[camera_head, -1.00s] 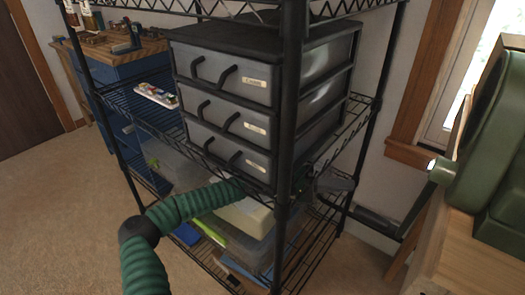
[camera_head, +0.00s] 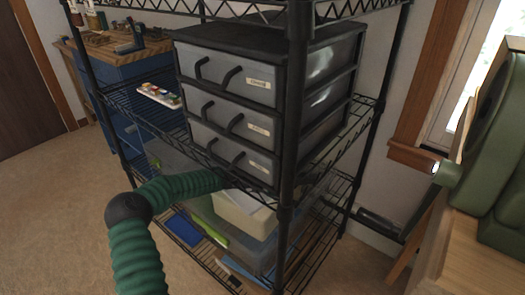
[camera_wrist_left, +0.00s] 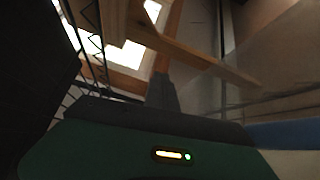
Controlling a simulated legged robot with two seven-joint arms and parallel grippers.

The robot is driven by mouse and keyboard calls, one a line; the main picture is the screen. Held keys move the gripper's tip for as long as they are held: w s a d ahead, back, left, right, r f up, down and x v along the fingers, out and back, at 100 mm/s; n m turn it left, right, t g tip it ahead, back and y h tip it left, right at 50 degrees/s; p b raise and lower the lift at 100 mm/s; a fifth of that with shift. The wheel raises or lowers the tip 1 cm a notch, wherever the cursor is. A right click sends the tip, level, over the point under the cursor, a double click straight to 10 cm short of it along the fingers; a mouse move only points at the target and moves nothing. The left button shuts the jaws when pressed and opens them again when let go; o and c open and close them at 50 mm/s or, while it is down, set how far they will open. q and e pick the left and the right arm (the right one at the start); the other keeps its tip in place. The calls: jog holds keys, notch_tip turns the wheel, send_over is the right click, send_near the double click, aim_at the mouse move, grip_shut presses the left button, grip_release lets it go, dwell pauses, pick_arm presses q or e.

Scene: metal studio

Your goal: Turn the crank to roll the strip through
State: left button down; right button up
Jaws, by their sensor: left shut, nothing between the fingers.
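A large green machine (camera_head: 495,150) stands on a wooden top at the right edge of the head view, partly cut off. A green shaft (camera_head: 447,172) sticks out of its left side. A dark crank arm (camera_head: 418,208) slants down from the shaft to a black handle (camera_head: 378,222). No strip shows. My left arm comes in from the lower left and passes into the wire shelf; its gripper is hidden there behind the drawers. In the wrist view my left gripper (camera_wrist_left: 162,92) shows as dark, shut fingers with nothing held. My right gripper is not in view.
A black wire shelf (camera_head: 291,120) with a grey drawer unit (camera_head: 235,90) stands between my left arm and the crank. Bins fill its lower level. A wooden workbench top (camera_head: 480,265) is at the right. Carpet is clear at the left.

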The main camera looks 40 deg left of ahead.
pick_arm(q)
jog(key=w+a+n+t+y, duration=0.1)
jog(key=a, duration=0.2)
jog(key=a+n+t+y, duration=0.1)
jog(key=a+n, duration=0.1)
jog(key=a, duration=0.1)
jog(key=w+a+n+t+y, duration=0.1)
jog(key=a+y, duration=0.1)
jog(key=a, duration=0.1)
jog(key=shift+w+a+f+n, duration=0.3)
jog(key=shift+a+n, duration=0.1)
jog(key=a+n+y, duration=0.1)
jog(key=a, duration=0.2)
jog(key=a+n+t+y, duration=0.1)
jog(key=a+n, duration=0.1)
jog(key=a, duration=0.2)
jog(key=a+n+y, duration=0.1)
jog(key=a+y, duration=0.1)
jog(key=a, duration=0.1)
jog(key=shift+w+a+t, duration=0.2)
jog(key=shift+a+t, duration=0.05)
jog(key=shift+t, duration=0.15)
